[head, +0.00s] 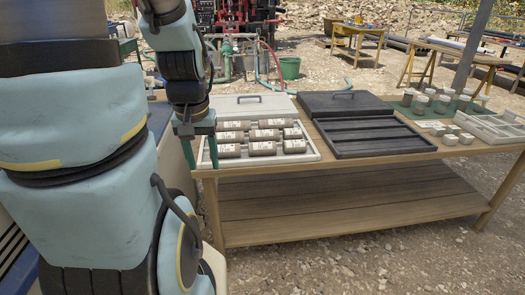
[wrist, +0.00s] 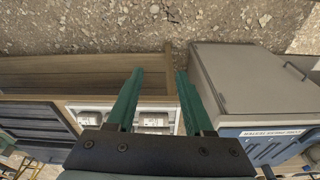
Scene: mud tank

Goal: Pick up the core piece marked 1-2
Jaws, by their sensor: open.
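Several grey cylindrical core pieces (head: 262,149) with white labels lie in rows in a white tray (head: 310,156) at the left of the wooden table. The labels are too small to read, so I cannot tell which piece is marked 1-2. My gripper (head: 201,160) has green fingers, is open and empty, and points down at the tray's left end in the head view. In the wrist view, my gripper (wrist: 160,72) is spread, with nothing between its fingers. Part of the white tray (wrist: 112,102) and some labelled core pieces (wrist: 153,120) show beyond my gripper's body, which hides the rest.
A black tray (head: 385,147) with empty channels sits right of the white one. Jars (head: 420,104), small pale pieces (head: 451,139) and a divided tray (head: 490,131) are at the table's right. A grey-lidded box (wrist: 255,80) stands beside the table in the wrist view.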

